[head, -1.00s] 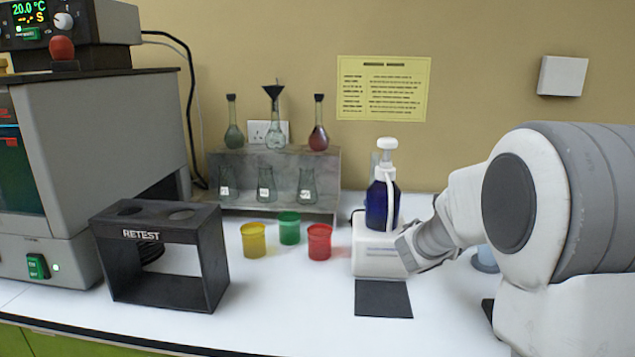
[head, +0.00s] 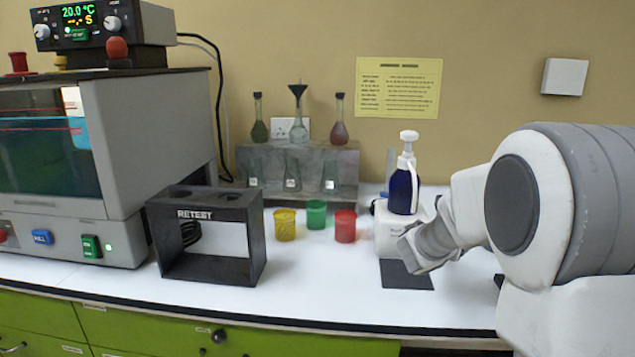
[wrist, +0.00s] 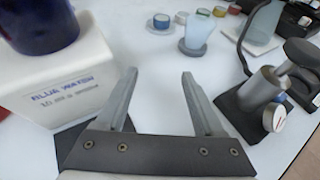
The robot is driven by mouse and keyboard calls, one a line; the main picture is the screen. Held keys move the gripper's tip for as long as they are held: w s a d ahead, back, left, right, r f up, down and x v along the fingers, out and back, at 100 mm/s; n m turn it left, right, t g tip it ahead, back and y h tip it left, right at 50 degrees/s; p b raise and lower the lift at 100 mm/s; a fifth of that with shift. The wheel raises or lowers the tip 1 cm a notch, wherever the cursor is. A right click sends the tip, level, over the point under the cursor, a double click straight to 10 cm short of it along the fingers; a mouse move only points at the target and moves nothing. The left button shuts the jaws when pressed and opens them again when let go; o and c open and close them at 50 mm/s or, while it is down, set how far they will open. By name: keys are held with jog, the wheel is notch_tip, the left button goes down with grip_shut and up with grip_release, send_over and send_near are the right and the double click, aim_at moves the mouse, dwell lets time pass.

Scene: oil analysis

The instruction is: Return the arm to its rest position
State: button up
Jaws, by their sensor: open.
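My gripper (wrist: 160,88) is open and empty in the wrist view, its two grey fingers spread over the white bench top. In the head view my arm comes in from the right, bent, and its wrist end stands in front of the white block (head: 386,238) that carries the blue pump bottle (head: 404,192). The fingers are hard to make out there. In the wrist view the white block (wrist: 55,90), with lettering on its side, and the bottle's blue lower part (wrist: 42,25) stand left of the fingers, apart from them.
A dark mat (head: 408,275) lies before the block. Yellow (head: 285,226), green (head: 316,214) and red (head: 345,227) cups stand left of it, then the black RETEST rack (head: 207,236) and a grey bath (head: 165,140). A metal-and-black device (wrist: 265,92) stands right of the fingers.

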jog(key=s+a+r+m+g, duration=0.1)
jog(key=s+r+m+g, duration=0.15)
jog(key=s+m, duration=0.65)
jog(key=s+r+m+g, duration=0.2)
jog(key=s+r+m, duration=0.1)
jog(key=s+m, duration=0.55)
jog(key=s+a+f+m+y, duration=0.2)
jog(key=s+a+m+y, duration=0.25)
jog(key=s+a, duration=0.35)
jog(key=s+a+f+m+y, duration=0.25)
jog(key=s+a+m, duration=0.3)
jog(key=s, duration=0.35)
notch_tip(320, 180, up, 21)
jog(key=y+p, duration=0.1)
jog(key=p, duration=1.9)
jog(key=shift+s+a+m+g, duration=0.35)
jog(key=shift+a+m, duration=0.1)
